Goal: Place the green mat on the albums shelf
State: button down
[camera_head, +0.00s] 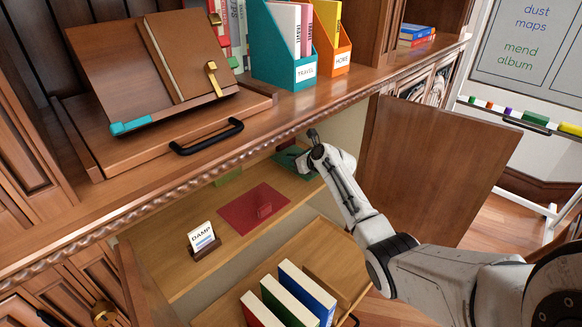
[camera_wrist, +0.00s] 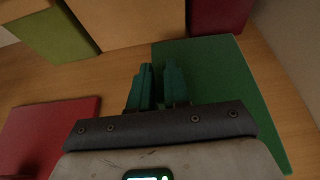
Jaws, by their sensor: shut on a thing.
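The green mat (camera_wrist: 224,75) is a flat green panel over the wooden shelf board in the wrist view, on the right of my fingers. It shows partly in the head view (camera_head: 290,157), at the far right end of the shelf (camera_head: 190,262) inside the open cabinet. My gripper (camera_wrist: 158,75) is shut with its teal fingers close together at the mat's left side. The part they grip is mostly hidden. The gripper (camera_head: 304,160) is at the mat in the head view. I cannot tell whether the mat touches the board.
A red mat (camera_head: 240,207) with a raised red block lies on the shelf, left of the green mat. A "DAMP" card stand (camera_head: 203,241) is near the front. An olive block (camera_head: 228,177) stands behind. An open door (camera_head: 435,165) is on the right. Books (camera_head: 299,293) stand below.

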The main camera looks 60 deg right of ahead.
jog(key=shift+f, duration=0.8)
jog(key=c, duration=1.1)
grip_release()
jog(key=shift+s+a+r, duration=0.1)
jog(key=shift+s+r, duration=0.2)
jog(key=shift+s, duration=0.05)
jog(key=p+v, duration=0.6)
jog(key=v, duration=0.4)
jog(key=shift+s+a+r, duration=0.1)
jog(key=shift+s, duration=0.45)
